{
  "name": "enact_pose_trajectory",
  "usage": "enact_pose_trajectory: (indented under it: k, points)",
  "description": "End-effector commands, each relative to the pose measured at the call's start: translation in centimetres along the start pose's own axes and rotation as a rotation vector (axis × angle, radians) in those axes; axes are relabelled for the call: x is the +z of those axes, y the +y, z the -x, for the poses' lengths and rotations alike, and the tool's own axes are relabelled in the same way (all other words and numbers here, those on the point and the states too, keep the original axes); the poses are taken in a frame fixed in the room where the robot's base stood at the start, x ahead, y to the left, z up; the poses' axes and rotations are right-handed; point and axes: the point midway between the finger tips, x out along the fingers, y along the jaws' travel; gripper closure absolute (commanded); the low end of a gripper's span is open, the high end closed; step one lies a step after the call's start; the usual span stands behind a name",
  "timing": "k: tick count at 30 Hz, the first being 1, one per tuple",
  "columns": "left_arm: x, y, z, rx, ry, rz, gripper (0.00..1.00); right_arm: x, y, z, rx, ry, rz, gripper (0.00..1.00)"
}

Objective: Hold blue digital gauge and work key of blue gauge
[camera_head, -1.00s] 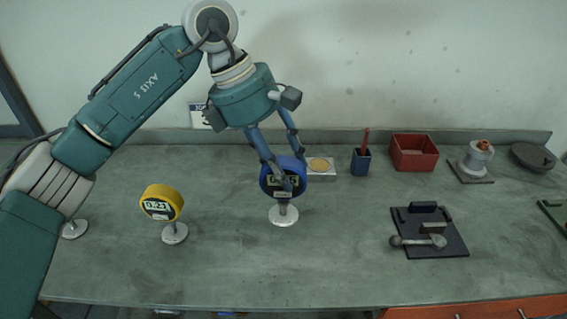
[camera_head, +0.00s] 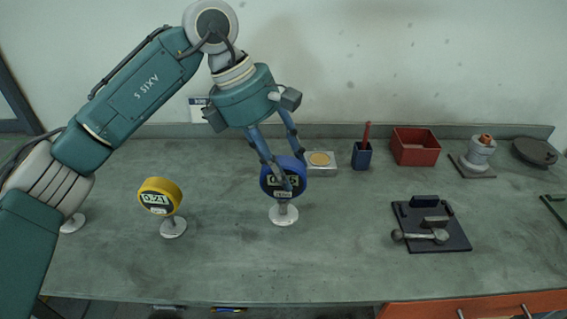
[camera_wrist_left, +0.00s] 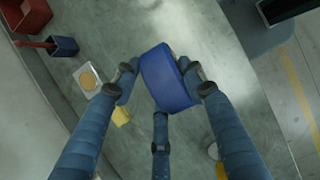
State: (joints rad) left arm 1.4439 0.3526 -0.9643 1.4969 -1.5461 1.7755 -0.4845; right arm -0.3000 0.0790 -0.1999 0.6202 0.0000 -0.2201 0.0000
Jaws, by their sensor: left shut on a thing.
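The blue digital gauge (camera_head: 271,184) stands upright on a round pale base (camera_head: 284,215) near the middle of the bench. My left gripper (camera_head: 283,172) comes down on it from above and is shut on its round body; one finger crosses the front near the display and key. The display is partly covered, so its reading is unclear. In the left wrist view the blue gauge (camera_wrist_left: 168,80) sits between my left gripper's fingers (camera_wrist_left: 164,84). Whether a fingertip presses the key cannot be told. My right gripper is not in view.
A yellow gauge (camera_head: 160,194) stands to the left. Behind are a pale block with a tan disc (camera_head: 321,160), a blue cup (camera_head: 362,157) and a red bin (camera_head: 415,148). A dark fixture with a lever (camera_head: 431,224) lies at the right. The front middle bench (camera_head: 330,265) is clear.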

Motion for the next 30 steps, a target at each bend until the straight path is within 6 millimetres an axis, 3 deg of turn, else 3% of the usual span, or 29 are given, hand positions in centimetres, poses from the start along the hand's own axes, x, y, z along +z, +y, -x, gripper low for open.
enact_pose_trajectory:
  k: [30]
  points:
    - [-0.7,0.0,-1.9,0.001,-0.002,-0.001,0.9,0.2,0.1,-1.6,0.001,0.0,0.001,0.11]
